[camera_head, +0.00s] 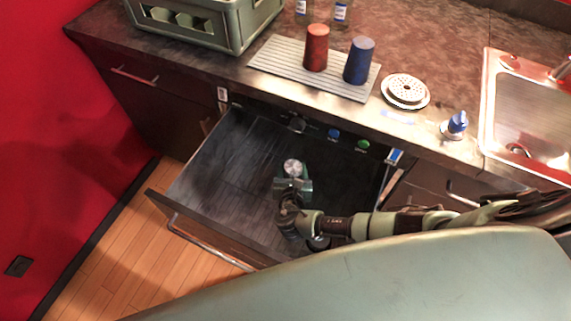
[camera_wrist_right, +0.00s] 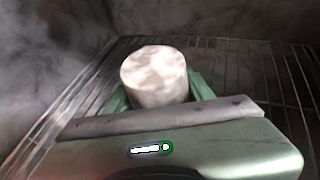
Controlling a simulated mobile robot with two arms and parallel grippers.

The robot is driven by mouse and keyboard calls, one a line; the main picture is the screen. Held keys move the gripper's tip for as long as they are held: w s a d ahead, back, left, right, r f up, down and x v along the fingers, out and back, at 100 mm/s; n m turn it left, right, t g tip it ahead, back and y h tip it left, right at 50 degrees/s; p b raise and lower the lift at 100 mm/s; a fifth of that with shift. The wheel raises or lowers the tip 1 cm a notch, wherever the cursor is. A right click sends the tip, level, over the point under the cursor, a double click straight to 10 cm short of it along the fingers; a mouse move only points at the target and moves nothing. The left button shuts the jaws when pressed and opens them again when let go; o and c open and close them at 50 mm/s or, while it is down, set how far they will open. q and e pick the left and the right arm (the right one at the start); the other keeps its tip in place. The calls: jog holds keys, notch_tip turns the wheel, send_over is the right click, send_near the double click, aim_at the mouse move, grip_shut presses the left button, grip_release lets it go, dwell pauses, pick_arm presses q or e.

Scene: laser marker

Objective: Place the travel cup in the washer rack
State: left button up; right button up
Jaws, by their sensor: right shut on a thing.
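The travel cup (camera_head: 293,167) is a pale grey, round-topped cylinder in the middle of the open washer drawer. It also shows in the right wrist view (camera_wrist_right: 155,75). My right gripper (camera_head: 293,180) is shut on the cup, with a green finger on each side. The washer rack (camera_head: 222,170) is the dark wire rack in the drawer; its wires show around the cup in the right wrist view (camera_wrist_right: 268,75). The cup is over the rack, but its lower part is hidden, so I cannot tell if it touches the wires. My left gripper is not in view.
A red cup (camera_head: 316,48) and a blue cup (camera_head: 358,60) stand on a ribbed drying mat (camera_head: 275,62). A green crate (camera_head: 215,30) is at the back left. A sink (camera_head: 530,115) is at the right. The rack's left side is clear.

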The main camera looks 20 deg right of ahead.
jog(key=shift+w+a, duration=0.15)
jog(key=shift+w, duration=0.45)
jog(key=w+b, duration=0.2)
jog(key=w+f+b, duration=0.1)
jog(key=shift+w+a, duration=0.15)
jog(key=shift+a, duration=0.2)
jog(key=shift+f+b, duration=0.25)
jog(key=shift+b, duration=0.1)
jog(key=shift+r, duration=0.2)
jog(key=shift+f, duration=0.1)
jog(key=o, duration=1.5)
